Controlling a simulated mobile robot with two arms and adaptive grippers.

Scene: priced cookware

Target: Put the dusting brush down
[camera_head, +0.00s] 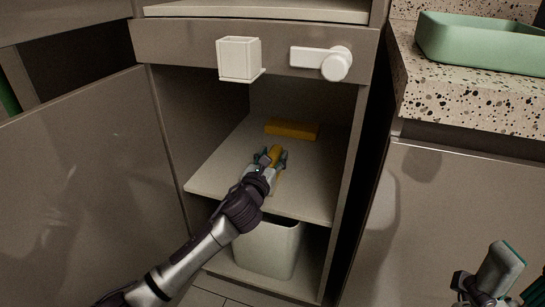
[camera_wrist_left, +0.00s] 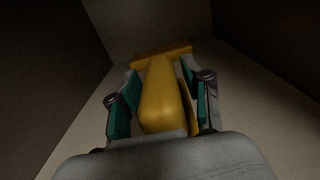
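The dusting brush has a yellow handle (camera_head: 275,153) and is on the open cabinet's middle shelf (camera_head: 219,172). A yellow bar (camera_head: 292,130) lies behind it, near the back of the shelf. In the left wrist view, the rounded handle (camera_wrist_left: 160,98) points away from me toward the bar (camera_wrist_left: 162,52). Whether they join is unclear. My left gripper (camera_head: 268,160) reaches low over the shelf with fingers spread on either side of the handle. In the left wrist view, the left gripper (camera_wrist_left: 160,100) shows gaps beside the handle. My right gripper (camera_head: 490,285) is partly in view at lower right.
A white bin (camera_head: 268,250) stands below the shelf. A white square cup holder (camera_head: 239,59) and a white handle-like fixture (camera_head: 322,61) are on the panel above the opening. The cabinet's side walls flank the arm. A green basin (camera_head: 480,42) sits on the speckled counter.

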